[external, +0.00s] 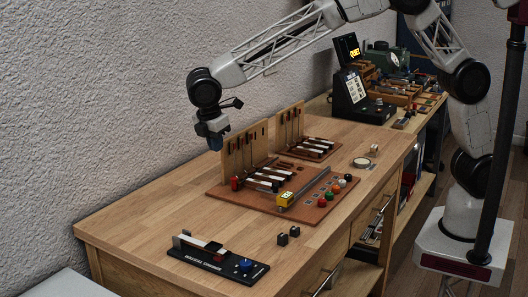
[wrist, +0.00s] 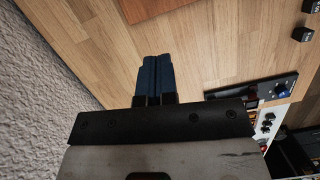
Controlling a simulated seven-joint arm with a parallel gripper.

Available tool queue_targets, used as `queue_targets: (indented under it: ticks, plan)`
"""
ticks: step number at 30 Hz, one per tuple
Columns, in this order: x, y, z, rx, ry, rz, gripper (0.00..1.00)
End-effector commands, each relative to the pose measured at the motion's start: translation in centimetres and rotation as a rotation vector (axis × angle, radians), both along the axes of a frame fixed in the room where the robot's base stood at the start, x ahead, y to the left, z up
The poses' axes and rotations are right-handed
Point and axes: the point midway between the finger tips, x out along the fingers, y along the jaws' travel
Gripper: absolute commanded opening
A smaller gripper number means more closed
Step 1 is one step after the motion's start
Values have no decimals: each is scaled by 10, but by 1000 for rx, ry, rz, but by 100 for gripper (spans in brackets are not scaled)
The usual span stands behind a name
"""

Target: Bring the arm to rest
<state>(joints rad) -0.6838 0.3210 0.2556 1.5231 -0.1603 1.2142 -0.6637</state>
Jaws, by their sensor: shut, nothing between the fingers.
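My gripper (external: 215,142) hangs in the air above the far left part of the wooden workbench (external: 140,222), near the wall. In the wrist view its two blue fingers (wrist: 154,75) lie side by side, shut with nothing between them. The piano action board (external: 230,200), a reddish-brown base with an upright wooden panel (external: 237,158) and several keys, is on the bench to the right of and below my gripper. My gripper is apart from it. In the wrist view only an edge of a reddish-brown board (wrist: 150,8) shows at the top.
A black tester (external: 217,260) with a blue knob lies at the front of the bench. Two small black blocks (external: 288,236) sit near it. A second keyed panel (external: 310,148), a tape roll (external: 362,163) and a black display (external: 350,85) stand farther back. The bench's left front is bare.

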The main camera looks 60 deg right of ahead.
Motion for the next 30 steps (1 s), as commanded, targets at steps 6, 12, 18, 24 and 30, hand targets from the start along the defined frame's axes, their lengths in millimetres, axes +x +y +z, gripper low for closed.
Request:
queue_targets:
  ticks: [6, 12, 18, 24, 30]
  plan:
    - [0, -1, 0, 0, 0, -1, 0]
    - [-1, -16, 9, 7, -7, -27, 0]
    - [-6, -57, 31, 26, -28, -102, 0]
    - [-17, -117, 59, 53, -56, -213, 0]
    - [-36, -177, 82, 79, -87, -328, 0]
